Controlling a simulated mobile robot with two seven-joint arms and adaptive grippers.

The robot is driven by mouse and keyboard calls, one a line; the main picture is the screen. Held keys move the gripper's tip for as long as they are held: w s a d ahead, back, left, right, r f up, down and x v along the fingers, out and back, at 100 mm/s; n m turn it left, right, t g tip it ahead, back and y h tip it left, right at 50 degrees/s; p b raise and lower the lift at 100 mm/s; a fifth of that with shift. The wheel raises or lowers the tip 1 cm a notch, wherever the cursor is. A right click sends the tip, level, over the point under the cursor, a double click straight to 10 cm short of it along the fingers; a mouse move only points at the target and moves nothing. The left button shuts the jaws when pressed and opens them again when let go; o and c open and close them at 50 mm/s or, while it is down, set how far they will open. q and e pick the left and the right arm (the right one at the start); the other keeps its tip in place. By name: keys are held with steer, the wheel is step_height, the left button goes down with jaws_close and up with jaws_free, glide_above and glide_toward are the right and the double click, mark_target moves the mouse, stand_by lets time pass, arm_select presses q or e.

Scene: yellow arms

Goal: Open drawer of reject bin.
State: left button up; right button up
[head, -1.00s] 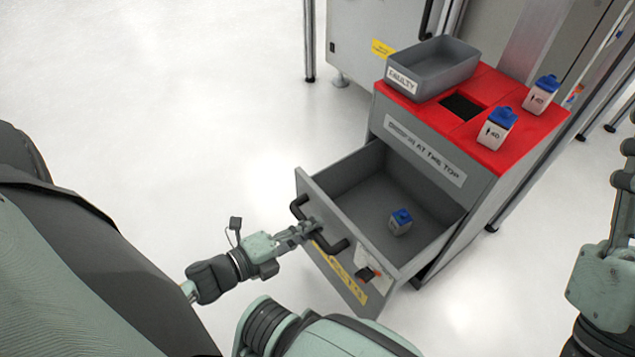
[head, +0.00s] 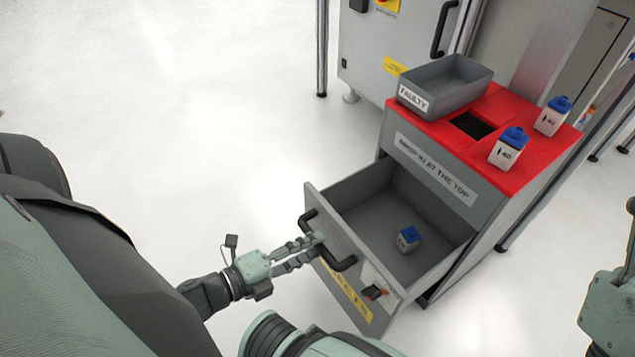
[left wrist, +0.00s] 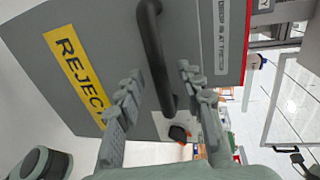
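The grey reject bin (head: 445,155) has a red top, and its drawer (head: 375,220) is pulled well out. A small white container with a blue cap (head: 408,240) lies in the drawer. The black drawer handle (head: 337,262) is on the drawer front; in the left wrist view the handle (left wrist: 153,50) runs between the fingers. My left gripper (head: 316,245) is at the handle with its fingers spread; the left wrist view shows the fingers (left wrist: 158,75) apart on either side of it. My right gripper's fingers are not visible; only part of that arm shows at the right edge.
A grey tray marked FAULTY (head: 445,88) and two white containers with blue caps (head: 508,148) (head: 552,115) stand on the red top, near a dark opening (head: 473,125). A grey cabinet (head: 385,50) stands behind. The floor to the left is clear.

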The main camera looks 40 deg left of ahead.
arm_select(q)
steer(key=v, duration=0.9)
steer(key=shift+s, duration=0.2)
